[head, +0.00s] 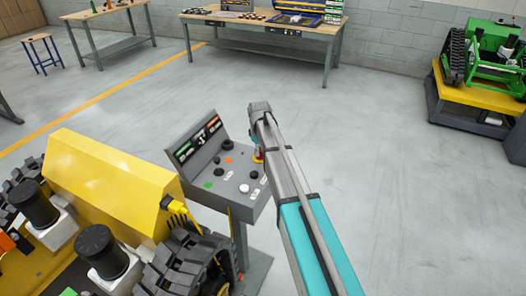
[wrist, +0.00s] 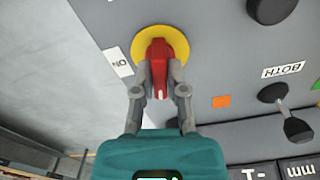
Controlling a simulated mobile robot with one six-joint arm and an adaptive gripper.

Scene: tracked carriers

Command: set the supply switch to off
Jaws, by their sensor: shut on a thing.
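The supply switch is a red handle (wrist: 158,62) on a round yellow plate (wrist: 138,50), set in the grey control panel (wrist: 205,60). A white label reading "ON" (wrist: 118,62) sits to its left in the wrist view. My gripper (wrist: 158,90) is shut on the red handle, one finger on each side. The handle's white mark points toward my gripper, away from the panel's top in that view. In the head view the switch (head: 257,156) is mostly hidden behind my arm, at the right edge of the console (head: 215,190). No "OFF" label can be read.
Other controls on the panel include a black lever (wrist: 290,120) by a "BOTH" label and an orange square (wrist: 221,101). A yellow tracked machine (head: 110,170) stands close left of the console. Open floor (head: 400,200) lies to the right.

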